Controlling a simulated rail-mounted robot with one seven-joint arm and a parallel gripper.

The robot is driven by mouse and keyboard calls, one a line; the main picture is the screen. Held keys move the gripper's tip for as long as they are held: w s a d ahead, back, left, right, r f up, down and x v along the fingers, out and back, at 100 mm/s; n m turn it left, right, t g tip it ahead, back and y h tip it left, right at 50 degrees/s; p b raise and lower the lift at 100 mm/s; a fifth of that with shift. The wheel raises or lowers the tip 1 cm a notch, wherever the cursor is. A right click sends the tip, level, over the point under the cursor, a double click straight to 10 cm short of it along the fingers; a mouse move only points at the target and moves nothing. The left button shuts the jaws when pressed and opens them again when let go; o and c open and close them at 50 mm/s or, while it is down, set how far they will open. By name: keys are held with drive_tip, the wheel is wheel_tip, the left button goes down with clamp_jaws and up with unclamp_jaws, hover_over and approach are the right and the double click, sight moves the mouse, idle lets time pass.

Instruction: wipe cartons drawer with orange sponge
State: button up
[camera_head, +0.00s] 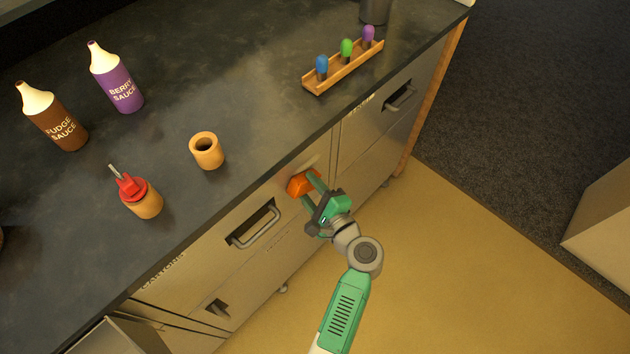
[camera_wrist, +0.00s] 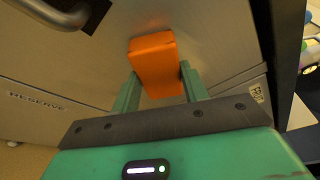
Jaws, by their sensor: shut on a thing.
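The orange sponge (camera_head: 299,185) is held between the green fingers of my gripper (camera_head: 311,189). In the wrist view the sponge (camera_wrist: 156,62) sits between both fingertips (camera_wrist: 158,85), at the metal front. The cartons drawer (camera_head: 205,262) has a label at its left end, partly hard to read, and a bar handle. It looks closed. My gripper is at the right part of this drawer's front, right of the handle (camera_head: 254,228). The sponge appears against or very near the front; I cannot tell whether it touches.
The handle also shows at the wrist view's upper left (camera_wrist: 55,14). The drawer below (camera_wrist: 40,105) is marked RESERVE. On the dark counter (camera_head: 240,95) stand two sauce bottles (camera_head: 117,82), a cup (camera_head: 206,151), a red-topped pot (camera_head: 141,198) and a scoop rack (camera_head: 343,68). The floor in front is clear.

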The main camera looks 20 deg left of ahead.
sight(296, 198)
drive_tip(key=shift+s, duration=0.1)
drive_tip(key=s, duration=0.1)
drive_tip(key=s+a+p, duration=0.1)
drive_tip(key=s+p, duration=0.1)
drive_tip(key=shift+s+a, duration=0.2)
drive_tip(key=shift+a, duration=0.15)
idle(0.3)
drive_tip(key=shift+r, duration=0.15)
drive_tip(key=shift+r+p, duration=1.2)
drive_tip(key=shift+p, duration=0.05)
